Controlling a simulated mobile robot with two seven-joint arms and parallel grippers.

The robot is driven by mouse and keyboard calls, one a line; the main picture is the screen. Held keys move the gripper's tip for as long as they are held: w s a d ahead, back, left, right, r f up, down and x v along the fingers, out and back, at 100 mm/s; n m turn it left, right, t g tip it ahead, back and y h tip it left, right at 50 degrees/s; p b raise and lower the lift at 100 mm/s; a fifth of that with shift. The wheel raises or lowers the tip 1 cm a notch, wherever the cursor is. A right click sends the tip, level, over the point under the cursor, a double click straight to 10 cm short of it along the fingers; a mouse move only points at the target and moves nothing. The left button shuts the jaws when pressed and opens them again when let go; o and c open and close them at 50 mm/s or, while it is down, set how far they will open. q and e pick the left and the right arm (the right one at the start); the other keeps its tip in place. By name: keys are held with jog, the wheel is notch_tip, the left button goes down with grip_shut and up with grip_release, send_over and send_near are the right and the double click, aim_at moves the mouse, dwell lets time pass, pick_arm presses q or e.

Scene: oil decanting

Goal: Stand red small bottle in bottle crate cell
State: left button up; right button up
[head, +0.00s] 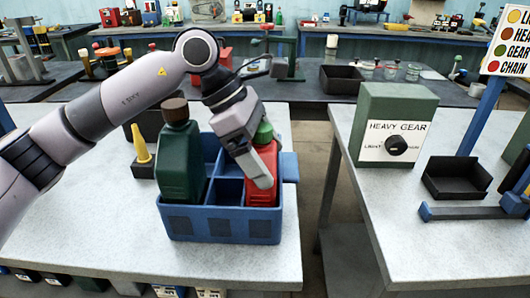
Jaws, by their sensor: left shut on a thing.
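The red small bottle (264,190) with a green cap (264,132) is upright at the right front cell of the blue bottle crate (222,225). Its lower end is hidden behind the crate's front wall, so I cannot tell whether it touches the cell floor. My left gripper (255,165) reaches down from above and is shut on the red bottle, with one finger across its front. My right gripper is not in view.
A green bottle (181,160) with a brown cap stands in the crate's left side. A green Heavy Gear box (396,125) and a black tray (456,180) are on the right table, across a gap. The left table's front is clear.

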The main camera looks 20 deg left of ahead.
pick_arm(q)
jog(key=shift+f+b, duration=1.15)
jog(key=shift+f, duration=0.15)
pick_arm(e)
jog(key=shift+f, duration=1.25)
pick_arm(q)
jog(key=o, duration=0.9)
jog(key=shift+o, duration=0.2)
jog(key=shift+f, duration=0.1)
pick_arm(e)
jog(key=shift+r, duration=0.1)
